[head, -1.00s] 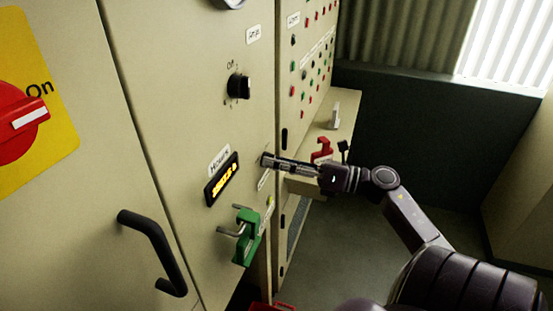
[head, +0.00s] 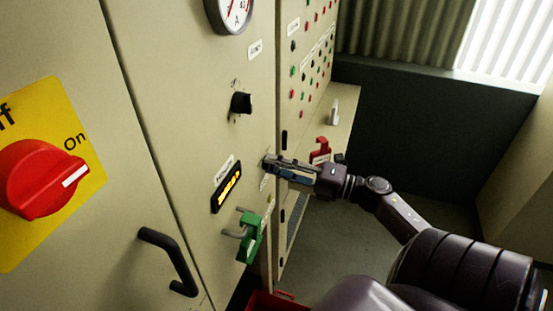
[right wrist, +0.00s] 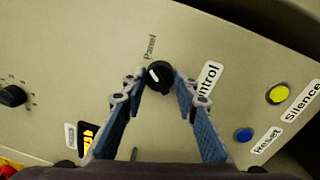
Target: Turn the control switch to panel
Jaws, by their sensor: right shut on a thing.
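The control switch is a small black rotary knob (right wrist: 159,76) with a white mark on its upper-left side in the right wrist view. A "Panel" label (right wrist: 150,47) is just above it and a "Control" label (right wrist: 208,82) to its right. My right gripper (right wrist: 158,90) has its two blue-padded fingers on either side of the knob, shut on it. My left gripper is not in view.
A yellow button (right wrist: 277,94) and a blue button (right wrist: 243,134) sit to the right. In the head view, a lit hours display (head: 227,188), a green padlock-like handle (head: 251,238), and another black knob (head: 241,103) are near my fingers. A black door handle (head: 168,260) sticks out lower left.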

